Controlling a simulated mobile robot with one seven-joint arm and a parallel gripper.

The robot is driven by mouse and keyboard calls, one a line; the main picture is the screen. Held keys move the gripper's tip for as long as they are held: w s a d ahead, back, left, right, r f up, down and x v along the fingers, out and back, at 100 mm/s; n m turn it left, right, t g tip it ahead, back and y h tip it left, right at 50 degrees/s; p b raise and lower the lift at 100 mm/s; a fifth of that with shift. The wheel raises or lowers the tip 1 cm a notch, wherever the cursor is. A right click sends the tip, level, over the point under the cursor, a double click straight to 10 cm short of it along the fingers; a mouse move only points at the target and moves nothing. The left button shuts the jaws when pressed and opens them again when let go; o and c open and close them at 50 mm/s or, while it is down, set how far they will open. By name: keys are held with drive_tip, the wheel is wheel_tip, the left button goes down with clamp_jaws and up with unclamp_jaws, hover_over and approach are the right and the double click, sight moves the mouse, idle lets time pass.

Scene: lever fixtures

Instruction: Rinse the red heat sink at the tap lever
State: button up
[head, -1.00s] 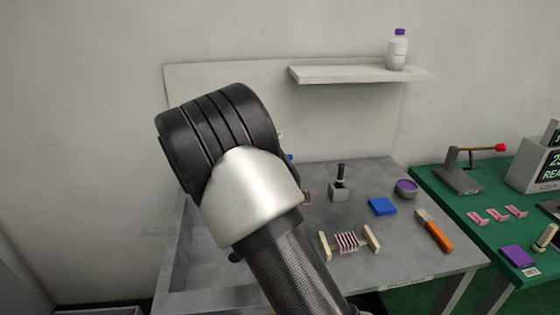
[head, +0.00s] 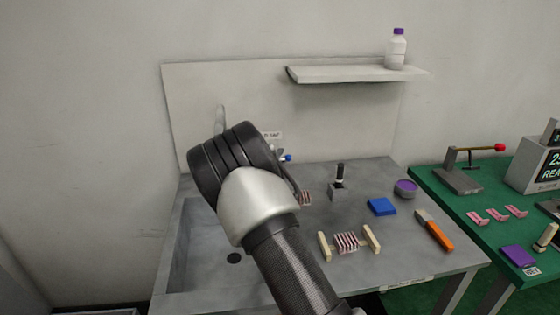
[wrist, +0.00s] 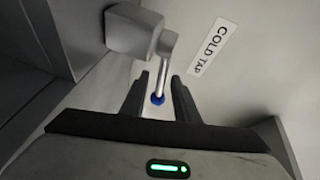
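The cold tap's lever is a thin metal rod with a blue tip (wrist: 157,99) in the wrist view; the blue tip (head: 288,158) also shows beside my arm in the head view. My gripper (wrist: 160,88) is open, with one finger on each side of the lever and gaps visible. A red-and-white finned heat sink (head: 346,242) lies between two pale wooden blocks at the counter's front. A second reddish finned piece (head: 305,198) is partly hidden by my arm. I cannot tell which is the one named. My fingers are mostly hidden in the head view.
The sink basin (head: 190,255) is at the left, with a drain. A grey block with a black lever (head: 339,185), a blue pad (head: 382,206), a purple bowl (head: 405,188) and an orange-handled tool (head: 437,232) stand on the counter. A shelf (head: 340,75) hangs above.

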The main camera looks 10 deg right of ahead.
drive_tip(key=shift+c, duration=0.3)
clamp_jaws()
drive_tip(key=shift+s+r+m+h, duration=0.1)
drive_tip(key=shift+s+m+h, duration=0.05)
drive_tip(key=shift+m+h, duration=0.2)
drive_tip(key=shift+s+m+g+h, duration=0.3)
drive_tip(key=shift+m+g+h, duration=0.25)
drive_tip(key=shift+h, duration=0.1)
drive_tip(key=shift+s+m+g+h, duration=0.3)
drive_tip(key=shift+m+g+h, duration=0.2)
drive_tip(key=shift+h, duration=0.1)
drive_tip(key=shift+o, duration=0.3)
unclamp_jaws()
drive_tip(key=shift+a, duration=0.1)
